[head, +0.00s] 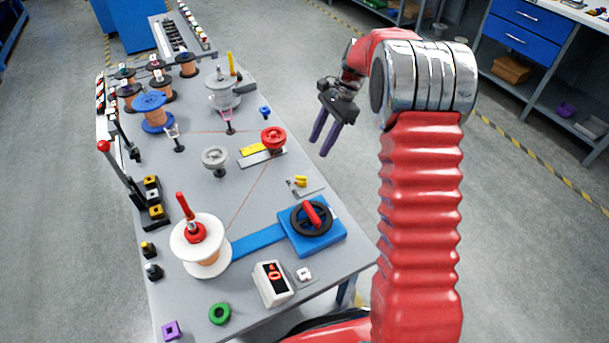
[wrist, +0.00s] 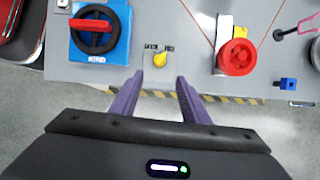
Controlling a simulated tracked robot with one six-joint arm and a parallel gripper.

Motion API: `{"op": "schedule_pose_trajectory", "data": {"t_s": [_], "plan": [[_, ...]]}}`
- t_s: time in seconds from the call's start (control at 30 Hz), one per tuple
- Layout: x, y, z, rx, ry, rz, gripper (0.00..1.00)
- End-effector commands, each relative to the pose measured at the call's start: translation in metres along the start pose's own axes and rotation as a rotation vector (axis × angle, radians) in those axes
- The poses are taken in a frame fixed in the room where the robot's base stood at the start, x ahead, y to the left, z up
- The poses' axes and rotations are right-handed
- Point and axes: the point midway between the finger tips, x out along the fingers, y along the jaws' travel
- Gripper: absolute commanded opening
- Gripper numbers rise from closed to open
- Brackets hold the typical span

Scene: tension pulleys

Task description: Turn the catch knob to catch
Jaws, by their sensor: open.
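The small yellow knob (head: 300,181) sits on a light plate near the right edge of the grey table. My gripper (head: 320,146) is open and empty, with purple fingers pointing down, past the table's right edge and apart from the knob. In the wrist view, my gripper (wrist: 160,78) has its fingers spread on either side of the knob's line.
A blue block with a black handwheel and red handle (head: 312,216) is nearest the knob on one side. A red pulley (head: 273,138) on a slotted plate is on the other, with a thin red line running past. A blue knob (head: 265,112) stands farther back. The floor beside the table is clear.

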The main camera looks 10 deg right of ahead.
Motion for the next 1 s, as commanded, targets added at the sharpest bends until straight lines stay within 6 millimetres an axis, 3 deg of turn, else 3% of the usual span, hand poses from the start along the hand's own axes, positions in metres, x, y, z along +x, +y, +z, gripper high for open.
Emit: {"op": "schedule_pose_trajectory", "data": {"t_s": [0.37, 1.0], "plan": [[0.009, 0.000, 0.000, -0.002, 0.000, 0.001, 0.42], [0.102, 0.001, 0.000, -0.002, -0.001, 0.003, 0.42]]}}
